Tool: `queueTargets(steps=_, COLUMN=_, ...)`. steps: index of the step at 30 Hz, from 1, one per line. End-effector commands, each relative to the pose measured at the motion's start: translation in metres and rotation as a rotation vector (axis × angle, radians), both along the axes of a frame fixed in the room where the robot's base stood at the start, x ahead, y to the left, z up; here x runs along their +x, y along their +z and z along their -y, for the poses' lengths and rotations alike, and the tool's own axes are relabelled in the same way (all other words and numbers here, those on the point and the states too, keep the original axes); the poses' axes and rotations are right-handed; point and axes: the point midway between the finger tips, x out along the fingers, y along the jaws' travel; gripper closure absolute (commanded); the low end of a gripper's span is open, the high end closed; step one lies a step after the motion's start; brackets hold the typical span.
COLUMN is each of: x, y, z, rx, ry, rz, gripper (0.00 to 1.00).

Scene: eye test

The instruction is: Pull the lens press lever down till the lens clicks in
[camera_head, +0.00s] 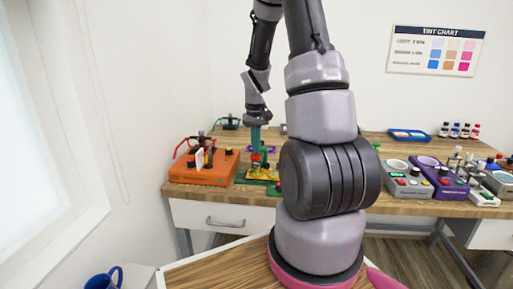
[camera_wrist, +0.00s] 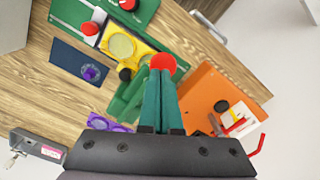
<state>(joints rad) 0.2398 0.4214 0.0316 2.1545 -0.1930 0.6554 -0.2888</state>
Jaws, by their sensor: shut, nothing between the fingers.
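The lens press stands near the table's left front, with a green base (camera_wrist: 145,14) and a yellow lens holder (camera_wrist: 122,44) bearing round rings. A red ball knob (camera_wrist: 162,64), apparently the lever's end, shows right at my fingertips in the wrist view. In the head view the red knob (camera_head: 255,157) is just below my fingers. My gripper (camera_wrist: 160,80) has teal fingers, shut together and empty, pointing down over the press; it also shows in the head view (camera_head: 256,146). I cannot tell whether the fingertips touch the knob. My fingers and wrist hide part of the press.
An orange device (camera_head: 205,168) with knobs and a white card stands close to the left of the press. A dark blue plate with a purple piece (camera_wrist: 90,73) lies near the press. Grey and purple devices (camera_head: 437,178) fill the table's right side.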

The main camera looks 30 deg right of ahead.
Motion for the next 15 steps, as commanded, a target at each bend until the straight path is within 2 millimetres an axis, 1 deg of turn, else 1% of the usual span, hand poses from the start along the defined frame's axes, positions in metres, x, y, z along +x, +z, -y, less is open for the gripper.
queueTargets(steps=15, x=0.0, y=0.032, z=0.0, rx=0.0, ry=0.0, rz=0.001, gripper=1.0)
